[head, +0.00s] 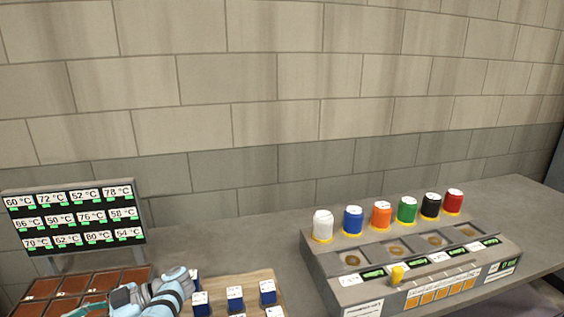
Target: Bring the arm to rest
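One of my arms (165,294) shows at the bottom left of the head view, light blue and grey with dark bands. It reaches over the right side of a brown tray and close to several blue blocks. Its fingertips cannot be made out, so I cannot tell whether that gripper is open or shut. No second arm or gripper shows in the view.
A temperature board (75,217) stands behind the brown compartment tray (127,276). Blue blocks (235,299) with white labels sit on a wooden board (262,277). A grey console (327,268) at right holds several coloured cylinders and a yellow knob (397,274). Bare counter (240,235) lies behind.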

